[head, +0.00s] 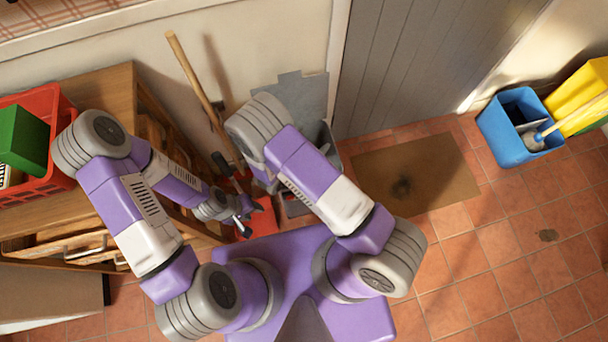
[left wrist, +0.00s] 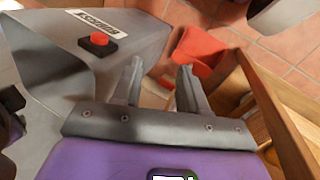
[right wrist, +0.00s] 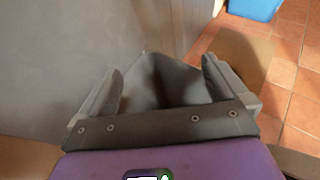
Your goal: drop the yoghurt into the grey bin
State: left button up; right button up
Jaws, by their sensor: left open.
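The grey bin (head: 297,207) stands by the wall in the head view, mostly hidden behind my right arm. In the left wrist view its grey side (left wrist: 60,62) carries a label and a red button. My left gripper (head: 254,213) is open and empty beside the bin; its fingers also show in the left wrist view (left wrist: 160,78). My right gripper (right wrist: 163,82) has its fingers apart with nothing held between them. Beyond them is a dark grey hollow, which looks like the bin's inside (right wrist: 172,78). I see the yoghurt in no view.
A red dustpan (left wrist: 202,55) lies near the bin, beside a wooden-handled tool (head: 197,88). A wooden cabinet (head: 105,90) at left bears a red crate (head: 50,95) with a green box (head: 22,138). A blue bucket (head: 510,125) stands at right. Tiled floor by the doormat (head: 440,175) is clear.

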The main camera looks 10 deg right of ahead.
jog(key=p+v, duration=0.2)
jog(key=v, duration=0.5)
jog(key=shift+s+a, duration=0.15)
jog(key=shift+s, duration=0.05)
jog(key=shift+r, duration=0.1)
